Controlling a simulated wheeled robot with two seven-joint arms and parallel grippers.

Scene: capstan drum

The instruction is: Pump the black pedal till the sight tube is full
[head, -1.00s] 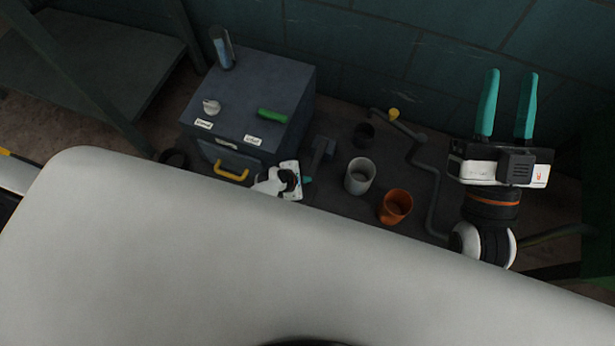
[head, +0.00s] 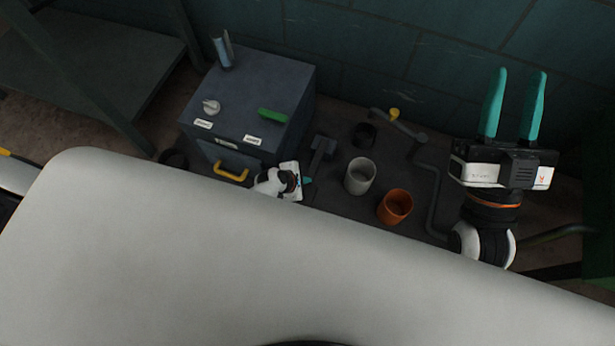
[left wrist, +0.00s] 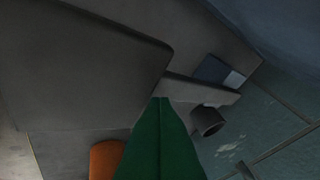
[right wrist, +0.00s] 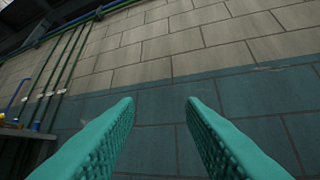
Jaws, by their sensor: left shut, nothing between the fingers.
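The black pedal (head: 323,146) stands on the dark floor mat just right of the cabinet; a dark block that seems to be it shows in the left wrist view (left wrist: 215,70). The sight tube (head: 223,50) rises from the cabinet's back left corner and shows blue inside; its exact level is too small to read. My left gripper (head: 307,181) is shut and empty, low beside the pedal's near end; its green fingers (left wrist: 164,135) also show in the left wrist view. Contact with the pedal cannot be told. My right gripper (head: 514,104) is open and empty, raised at the right.
The grey cabinet (head: 285,78) carries a white knob (head: 211,107), a green handle (head: 273,116) and a yellow handle (head: 231,174). A grey cup (head: 360,177), an orange cup (head: 395,208), a black cup (head: 364,134) and a bent crank (head: 434,190) stand right of the pedal.

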